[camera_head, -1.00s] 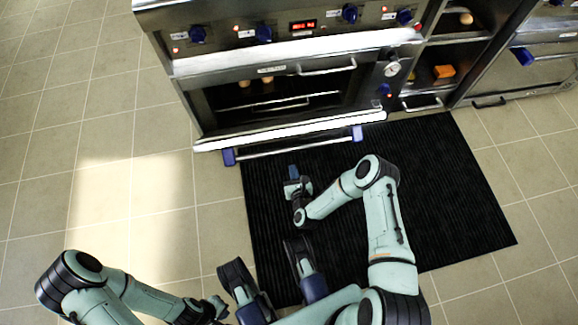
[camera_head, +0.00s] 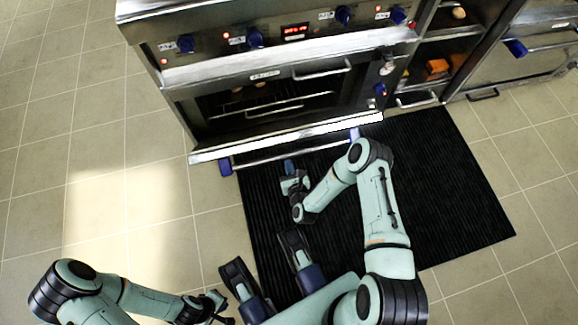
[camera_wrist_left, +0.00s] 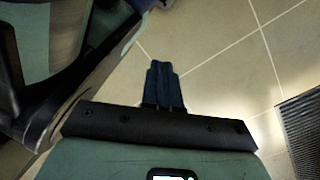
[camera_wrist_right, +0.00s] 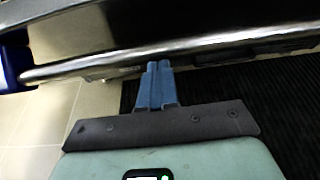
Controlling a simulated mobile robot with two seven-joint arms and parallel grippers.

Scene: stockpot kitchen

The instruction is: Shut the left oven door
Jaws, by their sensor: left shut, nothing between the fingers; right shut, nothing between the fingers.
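The left oven door (camera_head: 285,138) hangs open, tilted down toward me, with the dark oven inside showing above it. Its handle bar (camera_head: 290,153) runs along its front edge between blue end brackets. My right gripper (camera_head: 289,163) is shut and empty, its fingertips close to the middle of the bar. In the right wrist view the blue fingers (camera_wrist_right: 159,66) end just at the lower edge of the bar (camera_wrist_right: 190,46); I cannot tell whether they touch. My left gripper (camera_head: 226,298) is shut and empty, low over the floor; its fingers (camera_wrist_left: 165,75) show in the left wrist view.
A black ribbed mat (camera_head: 440,180) lies on the tiled floor before the oven. Blue knobs (camera_head: 256,39) line the panel above. Open shelves (camera_head: 434,85) with an orange item (camera_head: 437,66) stand to the right. Tiled floor (camera_head: 100,180) is clear on the left.

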